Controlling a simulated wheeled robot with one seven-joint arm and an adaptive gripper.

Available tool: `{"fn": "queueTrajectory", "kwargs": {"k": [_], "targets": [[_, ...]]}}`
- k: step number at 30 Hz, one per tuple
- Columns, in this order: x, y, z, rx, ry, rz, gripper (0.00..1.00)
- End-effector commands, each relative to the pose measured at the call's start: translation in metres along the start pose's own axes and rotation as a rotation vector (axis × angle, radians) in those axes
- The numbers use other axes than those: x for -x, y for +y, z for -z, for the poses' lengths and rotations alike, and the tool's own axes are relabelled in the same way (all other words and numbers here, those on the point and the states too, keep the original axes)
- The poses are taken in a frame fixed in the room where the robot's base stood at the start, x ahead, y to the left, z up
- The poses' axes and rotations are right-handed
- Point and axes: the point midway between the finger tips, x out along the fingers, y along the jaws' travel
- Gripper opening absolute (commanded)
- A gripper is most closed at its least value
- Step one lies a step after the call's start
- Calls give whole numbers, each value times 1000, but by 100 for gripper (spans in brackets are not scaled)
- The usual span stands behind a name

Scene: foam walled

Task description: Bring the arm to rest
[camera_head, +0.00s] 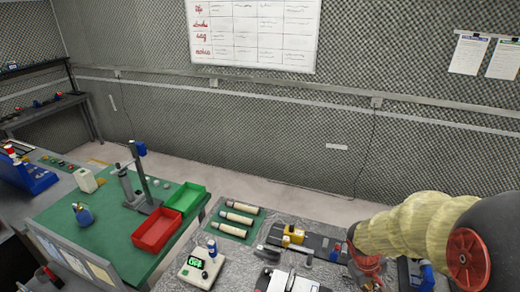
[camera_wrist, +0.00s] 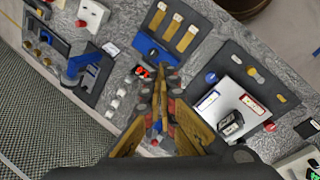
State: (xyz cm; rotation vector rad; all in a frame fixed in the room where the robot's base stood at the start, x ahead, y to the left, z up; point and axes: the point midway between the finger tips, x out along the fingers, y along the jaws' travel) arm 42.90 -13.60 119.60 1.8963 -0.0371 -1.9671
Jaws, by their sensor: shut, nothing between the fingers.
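My arm (camera_head: 410,228), wrapped in a yellowish cover, reaches in from the right edge in the head view, above the grey speckled bench (camera_head: 225,215). My gripper (camera_wrist: 164,82) shows in the wrist view with its fingers together and nothing between them. It points down over the bench, among small tools and parts. I cannot tell how high the fingertips are above the top. In the head view the gripper is mostly hidden or cut off at the lower right.
On the left, a green-topped bench (camera_head: 110,225) carries a red bin (camera_head: 157,231), a green bin (camera_head: 187,198) and a grey stand (camera_head: 142,175). Near me lie a meter with a green display (camera_head: 196,265) and pale rods (camera_head: 239,218) on a green mat. A foam wall (camera_head: 240,130) stands behind.

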Motion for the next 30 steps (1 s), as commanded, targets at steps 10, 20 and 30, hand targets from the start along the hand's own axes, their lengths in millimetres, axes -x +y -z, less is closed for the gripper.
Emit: {"fn": "queueTrajectory", "kwargs": {"k": [10, 20, 30], "targets": [[40, -84, -62, -260, 80, 165, 0], [56, -144, -87, -356, 337, 262, 0], [59, -155, -95, -344, 523, 236, 0]]}}
